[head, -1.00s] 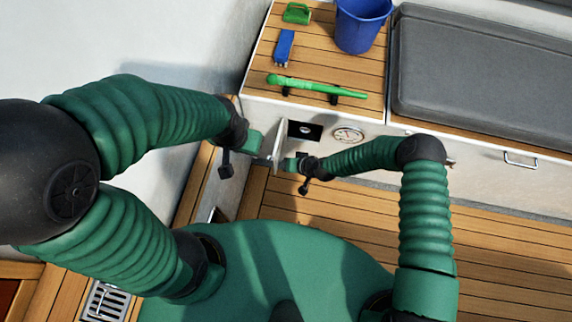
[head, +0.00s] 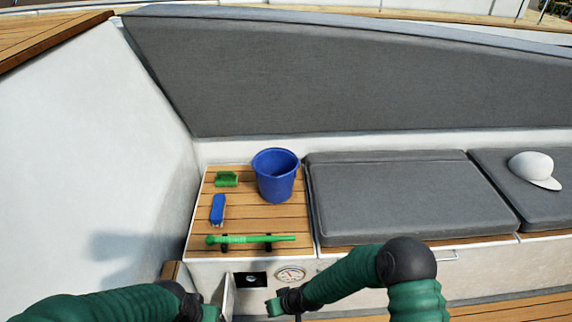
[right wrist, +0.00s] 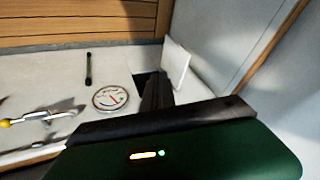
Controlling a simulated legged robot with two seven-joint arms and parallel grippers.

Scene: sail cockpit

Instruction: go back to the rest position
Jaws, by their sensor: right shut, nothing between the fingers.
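My right gripper (head: 273,307) is shut and empty, just right of a small open white flap (head: 228,296) on the white locker front. In the right wrist view its dark fingers (right wrist: 157,88) reach toward the dark opening beside the flap (right wrist: 177,62). My left gripper (head: 211,313) is at the bottom edge of the head view, left of the flap. Its fingertips are cut off or hidden, so its jaws cannot be read. The dark recess (head: 251,279) behind the flap is uncovered.
A round gauge (head: 290,274) sits right of the recess. On the wooden locker top stand a blue bucket (head: 276,176), a green brush (head: 227,179), a blue item (head: 218,209) and a green bar (head: 250,239). Grey cushions (head: 400,192) lie to the right; a white cap (head: 535,169) rests there.

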